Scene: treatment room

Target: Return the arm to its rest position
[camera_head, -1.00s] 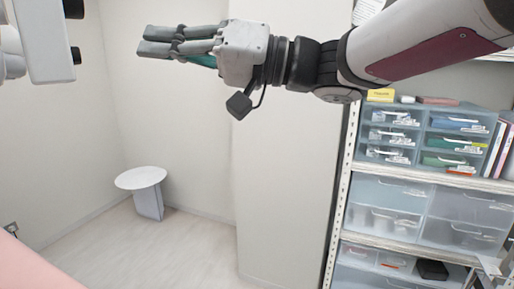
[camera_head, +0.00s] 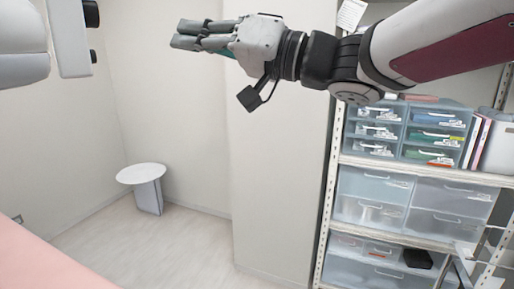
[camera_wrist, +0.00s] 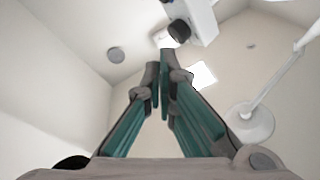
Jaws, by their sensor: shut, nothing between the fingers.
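My gripper (camera_head: 190,35) is at the upper middle of the head view, raised in the air and pointing left. Its grey fingers lie close together with nothing between them. My arm reaches in from the upper right, in front of the top of the shelf unit. In the wrist view my gripper (camera_wrist: 158,66) shows two teal and grey fingers with their tips together and empty. Beyond them are the ceiling and walls.
A shelf unit (camera_head: 344,157) with drawer boxes (camera_head: 436,135) stands at right under my arm. A white device (camera_head: 70,38) hangs at upper left, left of my fingers. A round white table (camera_head: 141,173) stands on open floor. A pink surface (camera_head: 40,262) fills the lower left corner.

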